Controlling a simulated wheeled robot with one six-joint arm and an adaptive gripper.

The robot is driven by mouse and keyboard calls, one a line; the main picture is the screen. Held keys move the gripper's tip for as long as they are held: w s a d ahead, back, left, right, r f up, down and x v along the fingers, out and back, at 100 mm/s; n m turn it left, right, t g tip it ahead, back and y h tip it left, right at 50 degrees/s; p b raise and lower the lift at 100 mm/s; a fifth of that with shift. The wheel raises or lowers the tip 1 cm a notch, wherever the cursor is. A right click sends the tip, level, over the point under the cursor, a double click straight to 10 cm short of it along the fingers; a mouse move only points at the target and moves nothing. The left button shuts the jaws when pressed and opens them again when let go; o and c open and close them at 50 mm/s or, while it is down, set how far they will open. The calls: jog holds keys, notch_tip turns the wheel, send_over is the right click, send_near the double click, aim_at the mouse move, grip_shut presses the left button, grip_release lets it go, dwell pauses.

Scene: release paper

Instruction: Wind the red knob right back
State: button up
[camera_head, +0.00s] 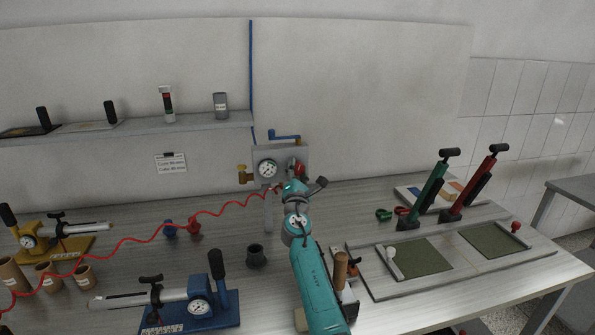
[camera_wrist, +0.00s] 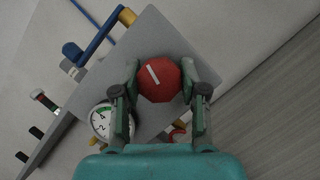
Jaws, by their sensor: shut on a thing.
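The red knob (camera_wrist: 158,82) has a white stripe on its face and sits on a grey panel (camera_wrist: 168,24), which in the wrist view looks tilted. My gripper (camera_wrist: 159,84) has its two fingers on opposite sides of the knob and is shut on it. The stripe slants from upper left to lower right in the wrist view. In the head view the red knob (camera_head: 299,170) shows at the right of the panel, partly hidden by my arm. A round gauge (camera_wrist: 101,120) sits on the panel beside the knob.
A blue lever (camera_head: 285,136) is on top of the panel, and a brass valve (camera_head: 243,174) is at its left. A red coiled hose (camera_head: 140,239) runs left across the bench. A dark cup (camera_head: 256,257) and a framed tray (camera_head: 377,285) stand near my arm.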

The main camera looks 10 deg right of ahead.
jog(key=o, duration=1.1)
jog(key=shift+o, duration=0.2)
jog(key=v, duration=1.2)
